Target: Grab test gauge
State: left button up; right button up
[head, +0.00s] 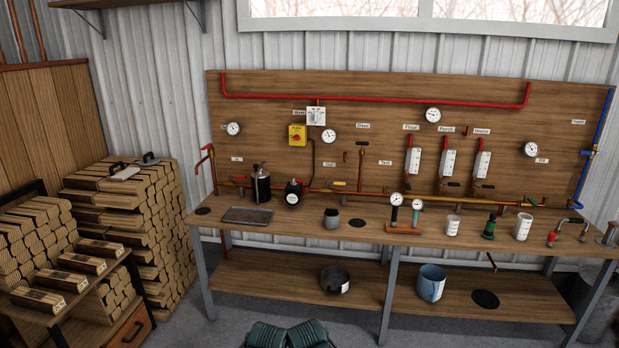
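Two small dial gauges stand upright side by side on a wooden stand (404,229) on the workbench, right of its middle. The right gauge (417,205) has a teal stem. I cannot tell which of the two is the test gauge, as no label on them is readable. Neither of my grippers is in view, and nothing is seen touching the gauges.
The workbench (300,237) carries a dark tray (248,215), a grey cup (331,218), a white cup (452,226) and a green fitting (489,227). A pipe board (270,130) with wall gauges rises behind. Stacked firewood (150,210) fills the left. Dark green ribbed objects (290,335) show at the bottom.

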aim_at(396, 199)
jog(key=i+j+z, duration=0.1)
jog(key=i+z, duration=0.2)
jog(key=i, duration=0.25)
jog(key=i+j+z, duration=0.2)
jog(key=i+z, duration=0.15)
jog(key=i, duration=0.15)
jog(key=i+j+z, duration=0.25)
jog(key=i+z, duration=0.25)
jog(key=i+j+z, duration=0.2)
jog(key=j+z, duration=0.25)
jog(key=i+j+z, duration=0.25)
jog(key=j+z, duration=0.25)
